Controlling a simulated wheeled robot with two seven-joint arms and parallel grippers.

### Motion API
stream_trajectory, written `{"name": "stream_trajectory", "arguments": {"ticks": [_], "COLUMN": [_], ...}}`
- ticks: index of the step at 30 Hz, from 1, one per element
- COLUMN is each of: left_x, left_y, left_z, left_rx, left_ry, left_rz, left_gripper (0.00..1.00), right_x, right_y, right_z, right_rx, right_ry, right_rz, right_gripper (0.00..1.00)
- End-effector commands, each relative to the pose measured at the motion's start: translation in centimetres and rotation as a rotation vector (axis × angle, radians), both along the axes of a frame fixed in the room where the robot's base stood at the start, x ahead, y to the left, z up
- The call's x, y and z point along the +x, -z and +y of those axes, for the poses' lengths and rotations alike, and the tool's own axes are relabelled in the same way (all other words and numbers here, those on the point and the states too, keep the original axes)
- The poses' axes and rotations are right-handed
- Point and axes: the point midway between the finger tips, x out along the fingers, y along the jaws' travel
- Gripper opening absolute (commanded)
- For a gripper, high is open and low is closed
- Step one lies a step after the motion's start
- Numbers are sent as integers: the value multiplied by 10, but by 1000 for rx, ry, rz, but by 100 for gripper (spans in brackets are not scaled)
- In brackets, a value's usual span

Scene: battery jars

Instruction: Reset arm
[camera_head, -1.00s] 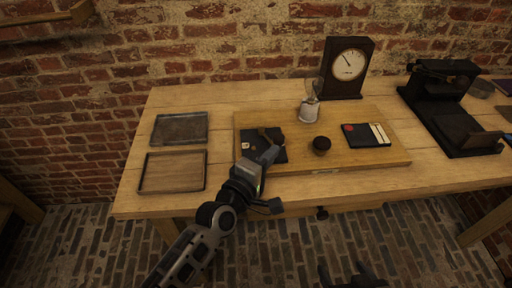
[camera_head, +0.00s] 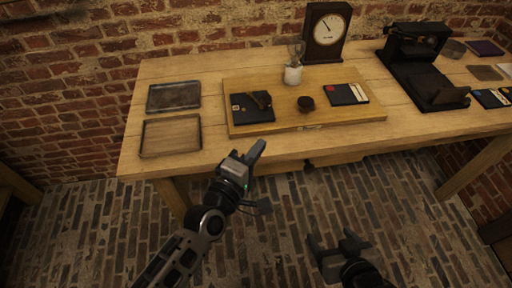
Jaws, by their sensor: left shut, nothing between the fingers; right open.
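My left gripper (camera_head: 256,152) is shut and empty, in front of the table's front edge. Its arm comes in from the lower left. My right gripper (camera_head: 337,242) is open and empty at the lower right, over the brick floor. On the wooden board (camera_head: 240,88) lie a black book-like item (camera_head: 240,113) with a dark piece (camera_head: 261,98) on it, a small round black lid (camera_head: 306,104) and a dark card (camera_head: 348,94) with red and cream marks. A glass jar with a white lower part (camera_head: 293,74) stands at the board's back edge.
Two shallow trays, one dark (camera_head: 174,109) and one wooden (camera_head: 171,154), lie on the table (camera_head: 210,68) at left. A clock (camera_head: 325,32) stands at the back. A black machine (camera_head: 425,75) and several flat items are at right. The floor in front is open.

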Motion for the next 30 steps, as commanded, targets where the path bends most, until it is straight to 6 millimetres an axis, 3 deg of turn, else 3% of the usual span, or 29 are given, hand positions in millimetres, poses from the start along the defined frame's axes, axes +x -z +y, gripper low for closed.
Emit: {"name": "stream_trajectory", "arguments": {"ticks": [10,15,21,30], "left_x": [-3,-28,-84,-147], "left_y": [1,10,33,42], "left_z": [0,6,52,120], "left_rx": [34,324,872,1291], "left_ry": [15,134,356,571], "left_rz": [5,39,149,334], "left_gripper": [0,0,0,0], "right_x": [1,1,0,0], "right_y": [0,0,0,0], "right_z": [1,2,2,3], "right_rx": [2,3,5,4], "right_ry": [0,-2,-3,-3], "right_rz": [-2,0,0,0], "right_gripper": [73,73,73,73]}}
